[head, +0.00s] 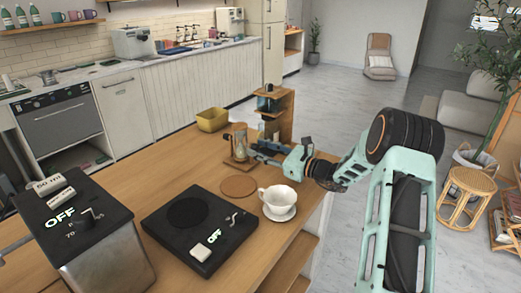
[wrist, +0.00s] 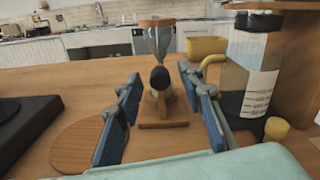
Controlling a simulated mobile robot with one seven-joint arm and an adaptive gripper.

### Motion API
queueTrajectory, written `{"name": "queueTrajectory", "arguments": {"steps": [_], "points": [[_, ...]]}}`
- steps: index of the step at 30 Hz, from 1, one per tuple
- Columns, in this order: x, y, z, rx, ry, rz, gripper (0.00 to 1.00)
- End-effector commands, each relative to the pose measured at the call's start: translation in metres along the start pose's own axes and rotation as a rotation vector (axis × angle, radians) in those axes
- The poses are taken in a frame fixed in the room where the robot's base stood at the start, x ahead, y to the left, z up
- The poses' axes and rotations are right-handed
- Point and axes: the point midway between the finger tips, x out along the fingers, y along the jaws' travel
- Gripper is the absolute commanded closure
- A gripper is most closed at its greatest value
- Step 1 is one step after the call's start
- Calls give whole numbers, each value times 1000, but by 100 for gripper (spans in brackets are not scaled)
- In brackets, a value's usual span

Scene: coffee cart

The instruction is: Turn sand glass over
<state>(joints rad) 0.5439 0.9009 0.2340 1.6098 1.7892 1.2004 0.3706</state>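The sand glass (head: 240,146) stands upright on the wooden counter in the head view, with a wooden frame and clear glass. In the wrist view the sand glass (wrist: 158,38) is straight ahead, with a dark round part at mid-height and a wooden base on the counter. My gripper (head: 257,152) is level with it, just to its right in the head view. In the wrist view my gripper (wrist: 163,95) is open, its blue-padded fingers apart with the sand glass between and beyond them. I cannot tell whether the fingertips reach beside it. Nothing is held.
A wooden shelf (head: 287,113) and a jug with a dark base (wrist: 248,72) stand close on the right. A yellow container (head: 212,119) is behind. A round coaster (head: 239,186), a white cup (head: 279,198) and a black hot plate (head: 199,228) are nearer.

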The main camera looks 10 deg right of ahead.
Motion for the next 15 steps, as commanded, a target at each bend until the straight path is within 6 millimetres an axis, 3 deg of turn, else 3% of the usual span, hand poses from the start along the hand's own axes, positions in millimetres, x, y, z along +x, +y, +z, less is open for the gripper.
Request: {"name": "queueTrajectory", "arguments": {"steps": [2, 10, 15], "points": [[0, 0, 0, 0, 0, 0, 68], [0, 0, 0, 0, 0, 0, 98], [0, 0, 0, 2, 0, 0, 100]]}}
